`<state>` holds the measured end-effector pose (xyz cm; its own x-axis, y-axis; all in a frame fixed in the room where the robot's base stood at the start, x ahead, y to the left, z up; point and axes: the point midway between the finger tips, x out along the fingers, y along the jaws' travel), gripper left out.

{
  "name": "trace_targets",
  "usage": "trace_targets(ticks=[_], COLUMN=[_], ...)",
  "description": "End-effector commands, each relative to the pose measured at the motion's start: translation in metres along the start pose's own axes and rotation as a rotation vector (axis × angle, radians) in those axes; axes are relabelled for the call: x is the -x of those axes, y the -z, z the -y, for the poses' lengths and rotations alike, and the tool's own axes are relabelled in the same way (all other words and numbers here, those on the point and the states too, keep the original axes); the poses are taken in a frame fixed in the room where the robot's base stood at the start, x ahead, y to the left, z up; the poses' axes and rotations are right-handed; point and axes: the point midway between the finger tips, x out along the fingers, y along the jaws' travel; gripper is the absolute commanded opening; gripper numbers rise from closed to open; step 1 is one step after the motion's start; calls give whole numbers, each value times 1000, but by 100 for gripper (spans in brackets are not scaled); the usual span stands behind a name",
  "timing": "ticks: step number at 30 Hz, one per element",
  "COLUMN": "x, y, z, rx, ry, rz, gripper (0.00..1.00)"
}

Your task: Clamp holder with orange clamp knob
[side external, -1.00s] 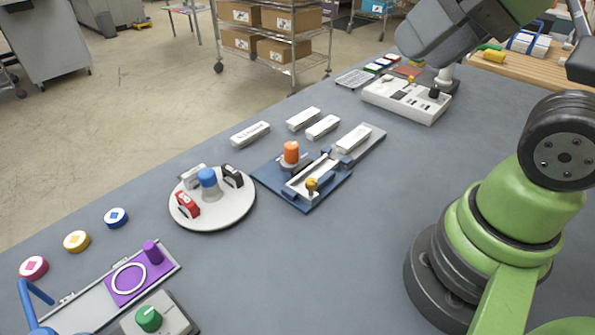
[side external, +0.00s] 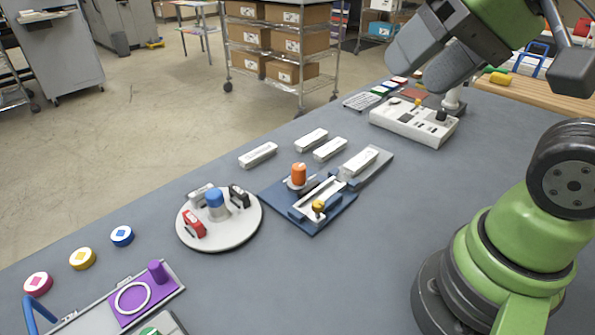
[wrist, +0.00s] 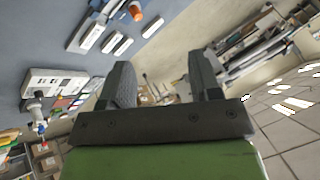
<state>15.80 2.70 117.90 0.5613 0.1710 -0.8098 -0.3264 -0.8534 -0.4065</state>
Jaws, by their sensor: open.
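The orange clamp knob (side external: 299,174) stands upright on the blue holder fixture (side external: 313,222) in the middle of the table. A white clamp channel with a small yellow knob (side external: 318,206) sits on the same fixture. In the side view my gripper (side external: 420,62) is high at the upper right, well away from the holder and above the table's far part.
White blocks (side external: 311,140) lie behind the fixture, and one is on its grey slide (side external: 377,171). A white turntable (side external: 222,239) with a blue knob and coloured clips stands to the left. A white control box (side external: 413,125) is at the far right. The front middle table is clear.

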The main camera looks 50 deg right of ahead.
Motion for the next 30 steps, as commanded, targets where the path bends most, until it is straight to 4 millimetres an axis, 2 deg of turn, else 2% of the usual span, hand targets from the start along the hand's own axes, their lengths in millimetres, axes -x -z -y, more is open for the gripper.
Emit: trace_targets(ticks=[5, 8, 11, 15, 22, 25, 30], x=[-33, -60, -91, -140, -216, -236, -252], y=[37, 59, 79, 100, 112, 112, 109], z=[8, 8, 2, -16, -57, -71, -80], rx=[-366, -609, -855, -1204, -1700, -1833, -1925], ry=[-41, -73, -112, -179, -295, -329, -353], rz=[78, 114, 143, 169, 173, 166, 159], gripper=[57, 57, 57, 57, 57, 57, 57])
